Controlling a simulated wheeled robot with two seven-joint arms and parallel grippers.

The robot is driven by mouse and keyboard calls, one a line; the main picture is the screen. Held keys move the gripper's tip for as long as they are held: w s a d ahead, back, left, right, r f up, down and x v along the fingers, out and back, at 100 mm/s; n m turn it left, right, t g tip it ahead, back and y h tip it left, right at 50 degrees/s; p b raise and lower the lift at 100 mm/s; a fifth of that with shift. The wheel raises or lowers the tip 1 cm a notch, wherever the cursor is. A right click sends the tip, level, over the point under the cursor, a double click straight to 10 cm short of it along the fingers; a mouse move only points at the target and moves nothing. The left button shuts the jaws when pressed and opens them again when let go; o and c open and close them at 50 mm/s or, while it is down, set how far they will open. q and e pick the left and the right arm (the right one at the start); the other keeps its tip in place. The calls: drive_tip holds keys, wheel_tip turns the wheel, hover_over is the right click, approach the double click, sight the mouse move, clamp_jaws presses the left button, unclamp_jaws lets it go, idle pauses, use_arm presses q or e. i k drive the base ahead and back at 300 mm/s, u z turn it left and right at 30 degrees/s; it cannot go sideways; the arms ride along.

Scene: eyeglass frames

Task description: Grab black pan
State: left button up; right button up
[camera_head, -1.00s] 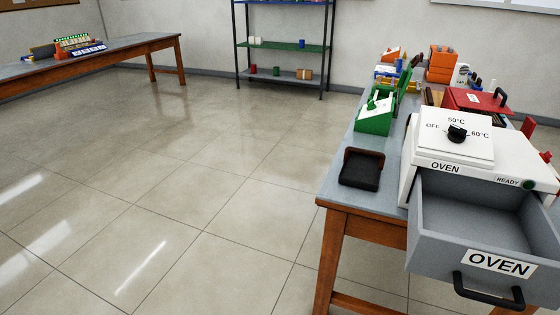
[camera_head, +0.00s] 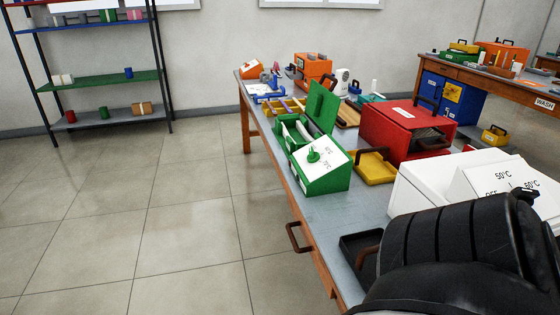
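The black pan (camera_head: 350,246) is a small, shallow dark tray with a brown-red handle. It lies on the grey table top near the front edge, in the lower right of the head view. A large black segmented part of my own arm covers its right side. Neither my left nor my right gripper shows, so I cannot see where either one is relative to the pan.
The white oven (camera_head: 415,185) stands right of the pan, partly hidden by my arm. A yellow tray (camera_head: 375,172), a red box (camera_head: 400,130) and a green device (camera_head: 320,170) stand farther back. A brown handle (camera_head: 296,238) sticks out from the table front. Floor at left is clear.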

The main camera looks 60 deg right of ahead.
sight(360, 250)
drive_tip(key=i, duration=1.6)
drive_tip(key=z, duration=2.95)
